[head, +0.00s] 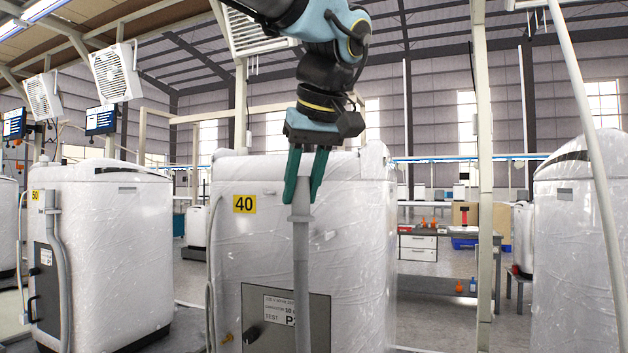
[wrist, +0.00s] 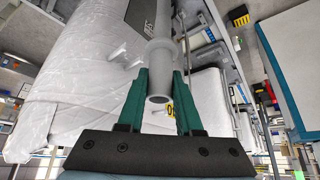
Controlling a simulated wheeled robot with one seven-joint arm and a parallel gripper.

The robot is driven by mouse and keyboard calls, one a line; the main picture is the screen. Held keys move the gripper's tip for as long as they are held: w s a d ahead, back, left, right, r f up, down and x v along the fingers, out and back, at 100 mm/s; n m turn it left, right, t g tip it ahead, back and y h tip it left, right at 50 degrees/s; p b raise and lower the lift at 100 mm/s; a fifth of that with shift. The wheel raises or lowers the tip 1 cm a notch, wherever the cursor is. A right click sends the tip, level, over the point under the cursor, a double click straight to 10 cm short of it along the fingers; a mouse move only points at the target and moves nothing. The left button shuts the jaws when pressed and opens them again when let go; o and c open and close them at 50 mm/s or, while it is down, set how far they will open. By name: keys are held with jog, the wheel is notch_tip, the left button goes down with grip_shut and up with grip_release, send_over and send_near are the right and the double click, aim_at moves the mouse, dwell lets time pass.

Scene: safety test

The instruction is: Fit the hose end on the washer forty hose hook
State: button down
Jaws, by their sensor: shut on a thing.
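Washer forty (head: 350,230) is a white, plastic-wrapped machine with a yellow "40" label (head: 243,204). My gripper (head: 302,200) is in front of its upper front and shut on the grey hose end (head: 301,214). The hose (head: 301,265) hangs straight down from the fingers. In the wrist view, the hose end (wrist: 159,88) sits between the two green fingers, its open mouth toward the camera and a collar beyond the fingertips. A pale pronged piece, apparently the hose hook (wrist: 122,52), sticks out from the washer wrap, left of the hose end and apart from it.
Washer fifty (head: 100,240) stands at left with its own grey hose (head: 55,250) up along its side. Another wrapped washer (head: 580,240) stands at right, behind a slanted pale pole (head: 590,140). A workbench with drawers (head: 418,247) is in the background.

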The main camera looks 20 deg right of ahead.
jog(key=shift+w+d+f+p, duration=0.2)
jog(key=shift+w+d+p, duration=0.3)
jog(key=shift+w+d, duration=0.6)
jog(key=shift+w+d+f+p, duration=0.15)
jog(key=shift+w+d+p, duration=0.35)
jog(key=shift+w+d, duration=0.55)
jog(key=shift+w+d+f+p, duration=0.2)
jog(key=shift+w+d+p, duration=0.3)
jog(key=shift+w+d, duration=0.55)
jog(key=shift+w+a+f+b, duration=0.2)
jog(key=shift+a+f+b, duration=0.05)
jog(key=shift+f+b, duration=0.3)
jog(key=shift+d+f+b, duration=0.1)
jog(key=shift+f+b, duration=0.5)
jog(key=shift+f, duration=0.15)
jog(key=c, duration=0.8)
grip_release()
jog(key=o, duration=0.3)
jog(key=shift+r, duration=0.2)
send_near(320, 198)
jog(key=shift+s+a+r+b, duration=0.15)
jog(key=shift+s+a, duration=0.25)
jog(key=shift+s, duration=0.55)
jog(key=shift+s+a+r+b, duration=0.1)
jog(key=shift+s+a+b, duration=0.2)
jog(key=shift+s, duration=0.65)
